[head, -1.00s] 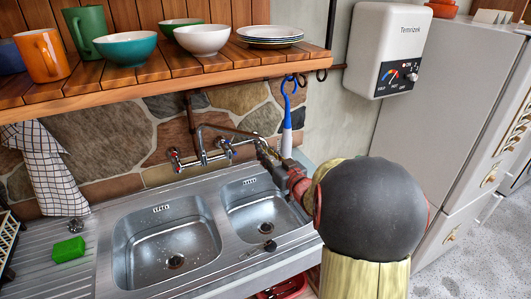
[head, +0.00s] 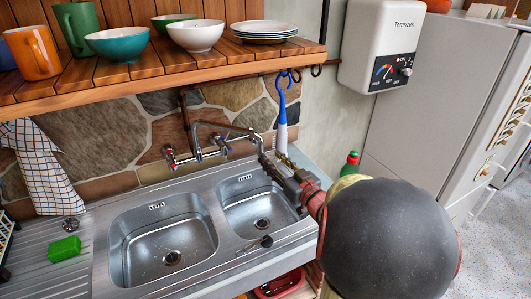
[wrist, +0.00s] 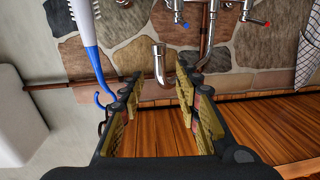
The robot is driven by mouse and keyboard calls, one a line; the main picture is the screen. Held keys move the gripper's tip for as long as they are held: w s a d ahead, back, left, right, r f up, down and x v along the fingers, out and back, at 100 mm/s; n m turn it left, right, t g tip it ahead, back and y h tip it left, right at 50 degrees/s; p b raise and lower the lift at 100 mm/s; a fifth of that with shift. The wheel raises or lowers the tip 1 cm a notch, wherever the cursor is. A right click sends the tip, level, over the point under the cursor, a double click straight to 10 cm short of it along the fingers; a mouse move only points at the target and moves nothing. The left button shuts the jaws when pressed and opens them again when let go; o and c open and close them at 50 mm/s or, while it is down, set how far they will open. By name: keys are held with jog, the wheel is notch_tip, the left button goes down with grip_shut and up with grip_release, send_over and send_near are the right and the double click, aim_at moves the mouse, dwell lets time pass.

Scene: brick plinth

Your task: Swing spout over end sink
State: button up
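The chrome spout (head: 230,128) runs from the wall tap to the right, close along the stone wall. Its down-turned end is behind the right basin (head: 258,206), near that basin's back edge. The left basin (head: 165,240) lies beside it. My gripper (head: 268,162) is at the spout's end in the head view. In the wrist view the spout's end (wrist: 160,65) shows between the two parted fingers of my gripper (wrist: 157,88), with gaps on both sides. I cannot tell whether a finger touches it. The tap handles (head: 171,158) have red and blue marks.
A blue and white brush (head: 282,125) hangs just right of the spout. The wooden shelf (head: 130,88) with bowls, mugs and plates is above. A green bottle (head: 349,166) stands right of the sink. A green sponge (head: 65,248) lies on the drainer.

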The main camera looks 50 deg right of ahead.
jog(key=v, duration=0.3)
jog(key=shift+s+a, duration=0.15)
jog(key=shift+s, duration=0.25)
dwell(0.3)
